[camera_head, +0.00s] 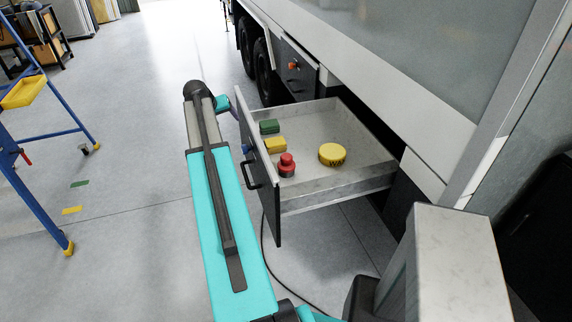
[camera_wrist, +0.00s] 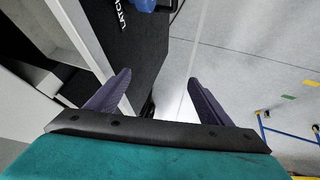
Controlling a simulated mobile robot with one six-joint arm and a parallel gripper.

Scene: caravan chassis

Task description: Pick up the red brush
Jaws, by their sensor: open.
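A red knob-shaped object with a dark base, which looks like the red brush (camera_head: 287,163), stands upright in the open drawer (camera_head: 352,178), near its front panel. My gripper (camera_wrist: 160,77) is open in the wrist view, with two purple fingers apart and nothing between them. In the head view my arm reaches along the outside of the drawer front, and the wrist end is at its far left corner. The fingers are mostly hidden there. The red brush does not show in the wrist view.
The drawer also holds a yellow disc (camera_head: 332,154), a yellow block (camera_head: 275,145) and a green block (camera_head: 269,126). Its dark front panel has a handle (camera_head: 252,174). The vehicle body (camera_head: 400,80) overhangs the drawer's back.

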